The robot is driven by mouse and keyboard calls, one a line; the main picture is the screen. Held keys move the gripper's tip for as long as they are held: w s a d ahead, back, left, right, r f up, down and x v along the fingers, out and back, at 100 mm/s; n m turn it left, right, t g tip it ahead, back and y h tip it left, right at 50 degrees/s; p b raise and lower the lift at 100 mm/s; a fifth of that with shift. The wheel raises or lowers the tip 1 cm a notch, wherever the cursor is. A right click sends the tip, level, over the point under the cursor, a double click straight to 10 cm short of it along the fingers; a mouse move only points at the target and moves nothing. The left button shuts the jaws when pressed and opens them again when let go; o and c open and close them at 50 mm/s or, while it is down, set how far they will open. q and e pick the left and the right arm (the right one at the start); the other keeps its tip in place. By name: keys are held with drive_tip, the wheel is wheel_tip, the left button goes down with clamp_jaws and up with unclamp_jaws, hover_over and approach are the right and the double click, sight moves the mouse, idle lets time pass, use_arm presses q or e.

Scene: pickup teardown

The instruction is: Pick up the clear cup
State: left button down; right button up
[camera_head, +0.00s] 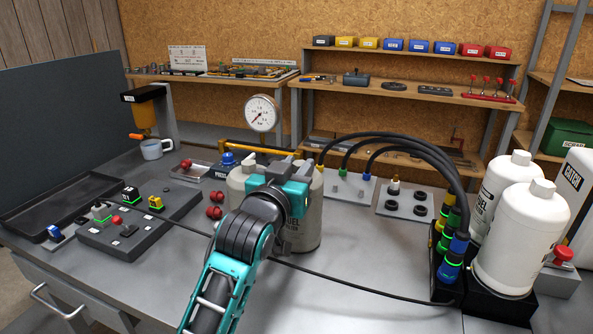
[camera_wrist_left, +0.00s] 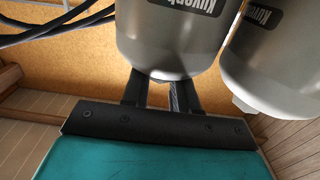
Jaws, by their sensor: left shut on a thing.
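A pale cup (camera_head: 152,148) with a handle stands at the back left of the bench, beside the post of an amber bowl unit. I cannot tell for sure if it is clear. My left gripper (camera_head: 285,164) is well to its right, at the top of a grey canister (camera_head: 306,215). In the left wrist view, the gripper's fingers (camera_wrist_left: 160,92) are on either side of the lower end of a labelled grey canister (camera_wrist_left: 180,35), which hides their tips. The gripper is shut on the canister, seemingly at its top knob.
A second grey canister (camera_wrist_left: 268,60) stands close beside the held one. A round gauge (camera_head: 261,113) and a yellow bar (camera_head: 255,149) are behind. Black hoses (camera_head: 415,144) arch to the right, near white bottles (camera_head: 520,225). A cable crosses the bench.

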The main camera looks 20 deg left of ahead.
use_arm(q)
drive_tip(key=c, duration=1.3)
unclamp_jaws()
drive_tip(key=shift+f, duration=0.1)
drive_tip(key=o, duration=0.4)
drive_tip(key=shift+o, duration=0.2)
